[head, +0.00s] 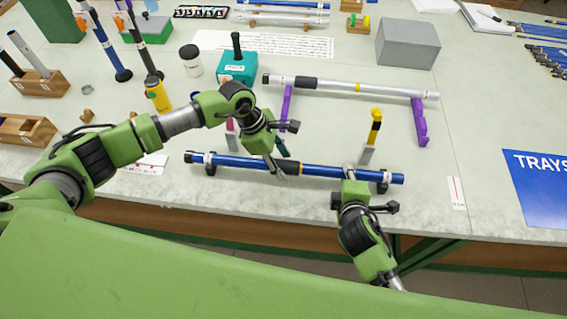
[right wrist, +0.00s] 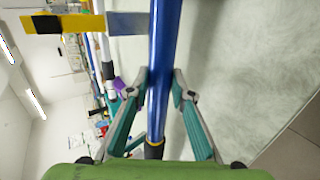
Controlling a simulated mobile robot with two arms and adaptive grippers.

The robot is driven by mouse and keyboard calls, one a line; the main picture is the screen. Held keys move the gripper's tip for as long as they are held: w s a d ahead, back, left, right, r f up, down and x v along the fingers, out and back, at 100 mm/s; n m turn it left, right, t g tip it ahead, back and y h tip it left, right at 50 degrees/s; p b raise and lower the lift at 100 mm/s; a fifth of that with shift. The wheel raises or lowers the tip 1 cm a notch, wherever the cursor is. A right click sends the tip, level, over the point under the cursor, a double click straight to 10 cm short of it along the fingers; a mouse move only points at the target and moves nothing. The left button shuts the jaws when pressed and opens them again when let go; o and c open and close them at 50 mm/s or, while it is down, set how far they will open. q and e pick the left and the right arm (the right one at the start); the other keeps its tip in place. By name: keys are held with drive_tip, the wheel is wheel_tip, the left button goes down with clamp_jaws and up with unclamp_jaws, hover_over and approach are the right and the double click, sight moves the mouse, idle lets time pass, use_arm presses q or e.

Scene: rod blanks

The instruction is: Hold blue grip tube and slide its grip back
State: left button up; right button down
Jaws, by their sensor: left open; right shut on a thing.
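The blue grip tube (head: 325,171) lies level near the front of the table, across dark supports near its two ends. Its black grip (head: 288,168) sits left of the tube's middle, partly hidden by my left gripper (head: 279,164). That gripper is open, its fingers at the grip; whether they touch it is not clear. My right gripper (head: 349,172) is shut on the tube, toward its right end. In the right wrist view the fingers (right wrist: 162,82) flank the blue tube (right wrist: 164,40) on both sides.
A silver tube (head: 340,86) rests on purple stands (head: 419,122) behind. A yellow-handled scraper (head: 375,127) stands close behind the blue tube. A teal block (head: 237,68), a yellow bottle (head: 157,95) and a grey box (head: 408,43) are farther back. A blue TRAYS mat (head: 535,190) lies right.

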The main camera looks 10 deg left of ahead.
sight(232, 158)
use_arm(q)
drive_tip(key=shift+d+f, duration=0.2)
drive_tip(key=shift+f, duration=0.35)
use_arm(e)
drive_tip(key=shift+f, duration=0.1)
use_arm(q)
clamp_jaws()
drive_tip(key=a, duration=0.9)
drive_tip(key=s+a, duration=0.1)
drive_tip(key=a, duration=0.4)
drive_tip(key=shift+s, duration=0.1)
drive_tip(key=shift+a, duration=0.3)
use_arm(e)
drive_tip(key=shift+d, duration=0.15)
use_arm(q)
drive_tip(key=shift+c, duration=0.9)
unclamp_jaws()
drive_tip(key=shift+o, duration=0.9)
